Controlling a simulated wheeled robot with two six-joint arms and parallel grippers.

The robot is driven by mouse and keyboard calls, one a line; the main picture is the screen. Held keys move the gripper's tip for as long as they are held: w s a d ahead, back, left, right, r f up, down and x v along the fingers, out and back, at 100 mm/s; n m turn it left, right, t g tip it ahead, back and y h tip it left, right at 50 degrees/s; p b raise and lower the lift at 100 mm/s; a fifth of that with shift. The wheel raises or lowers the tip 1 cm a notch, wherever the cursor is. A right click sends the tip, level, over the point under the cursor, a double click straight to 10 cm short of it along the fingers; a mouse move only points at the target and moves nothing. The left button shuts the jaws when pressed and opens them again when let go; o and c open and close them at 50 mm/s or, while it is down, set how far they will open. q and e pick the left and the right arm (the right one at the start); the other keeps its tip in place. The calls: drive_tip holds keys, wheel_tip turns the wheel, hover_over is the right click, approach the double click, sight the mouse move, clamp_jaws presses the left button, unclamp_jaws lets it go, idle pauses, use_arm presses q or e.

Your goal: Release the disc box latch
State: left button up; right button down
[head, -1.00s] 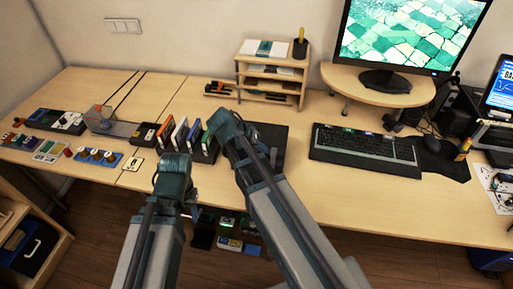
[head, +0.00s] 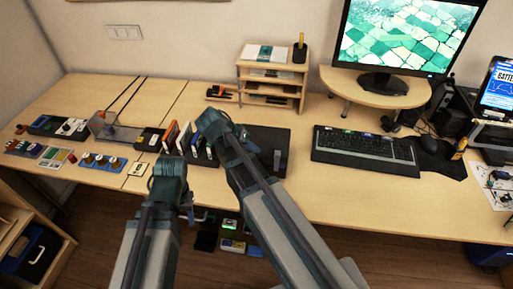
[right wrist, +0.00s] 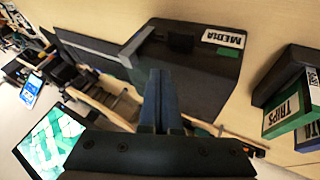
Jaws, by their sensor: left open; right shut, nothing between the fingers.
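The disc box is a dark flat box (head: 265,138) on the desk, partly behind my right arm in the head view. In the right wrist view the dark box (right wrist: 215,72) carries a white MEDIA label (right wrist: 223,38) and a green tag. A small black block, perhaps the latch (right wrist: 180,40), sits beside the label. My right gripper (right wrist: 160,78) is shut and empty, its fingers in front of the box in that view; I cannot tell if they touch it. My left gripper (head: 187,204) is open near the desk's front edge, its fingers mostly hidden.
Upright labelled cases (head: 170,136) stand left of my right gripper; a green TRIPS case (right wrist: 288,108) shows in the wrist view. A keyboard (head: 365,146) lies right of the box. A wooden shelf (head: 271,92) stands behind. Bare desk lies between box and keyboard.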

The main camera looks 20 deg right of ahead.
drive_tip(key=p+v, duration=0.5)
drive_tip(key=v, duration=0.2)
drive_tip(key=shift+a+r, duration=0.15)
drive_tip(key=shift+a, duration=0.1)
drive_tip(key=s+a+f+n+y, duration=0.2)
drive_tip(key=s+a+n+y, duration=0.1)
drive_tip(key=s+a+n, duration=0.2)
drive_tip(key=s+a+f+n+g+y, duration=0.1)
drive_tip(key=s+a+f+n+y, duration=0.1)
drive_tip(key=s+a+n, duration=0.4)
drive_tip(key=s+y, duration=0.1)
drive_tip(key=s, duration=0.3)
drive_tip(key=shift+s+a+f, duration=0.15)
drive_tip(key=shift+a+f, duration=0.05)
drive_tip(key=shift+a, duration=0.05)
idle(0.4)
